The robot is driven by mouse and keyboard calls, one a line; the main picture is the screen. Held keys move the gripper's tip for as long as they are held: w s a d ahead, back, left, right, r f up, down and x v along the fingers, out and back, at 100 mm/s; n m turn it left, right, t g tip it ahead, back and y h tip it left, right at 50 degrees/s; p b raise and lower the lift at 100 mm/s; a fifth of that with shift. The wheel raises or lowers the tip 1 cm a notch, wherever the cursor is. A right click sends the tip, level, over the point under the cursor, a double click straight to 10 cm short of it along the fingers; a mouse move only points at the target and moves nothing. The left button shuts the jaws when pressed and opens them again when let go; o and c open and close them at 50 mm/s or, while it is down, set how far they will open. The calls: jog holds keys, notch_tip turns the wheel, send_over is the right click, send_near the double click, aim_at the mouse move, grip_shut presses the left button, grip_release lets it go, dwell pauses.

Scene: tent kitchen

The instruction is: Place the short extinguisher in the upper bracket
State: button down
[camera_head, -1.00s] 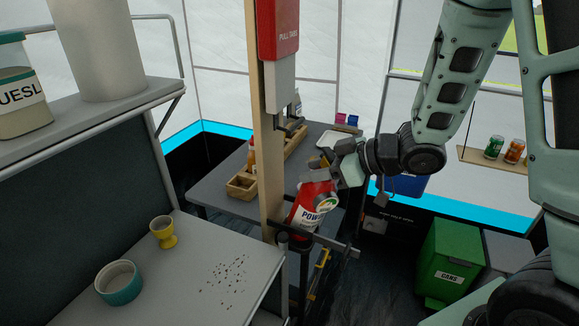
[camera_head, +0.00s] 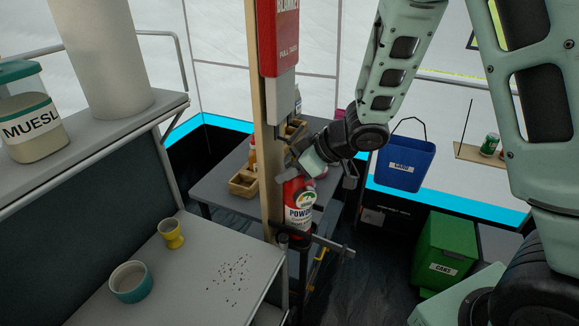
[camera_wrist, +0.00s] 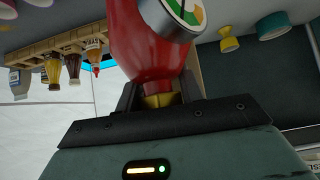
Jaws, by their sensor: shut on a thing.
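The short red extinguisher (camera_head: 299,204), with a POWDER label and a round gauge, hangs nearly upright in front of the wooden post. My gripper (camera_head: 300,171) is shut on its neck from above. The wrist view also shows the red body (camera_wrist: 150,45) between my gripper's fingers (camera_wrist: 158,95). A dark bracket (camera_head: 328,243) with arms sticking out to the right is at the extinguisher's lower end. I cannot tell whether the base is inside or in front of it. Another dark fitting higher on the post is mostly hidden behind my gripper.
The wooden post (camera_head: 258,110) carries a red fire-blanket box (camera_head: 279,38). A grey counter (camera_head: 195,265) with a yellow egg cup (camera_head: 171,233) and teal bowl (camera_head: 130,282) is left. A table (camera_head: 225,165) stands behind; a blue bin (camera_head: 403,163) and green bin (camera_head: 443,255) are right.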

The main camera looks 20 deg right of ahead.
jog(key=shift+w+a+f, duration=0.1)
jog(key=shift+w+f, duration=0.05)
jog(key=shift+f, duration=0.55)
jog(key=shift+f, duration=0.2)
jog(key=c, duration=0.9)
grip_release()
jog(key=shift+r, duration=0.1)
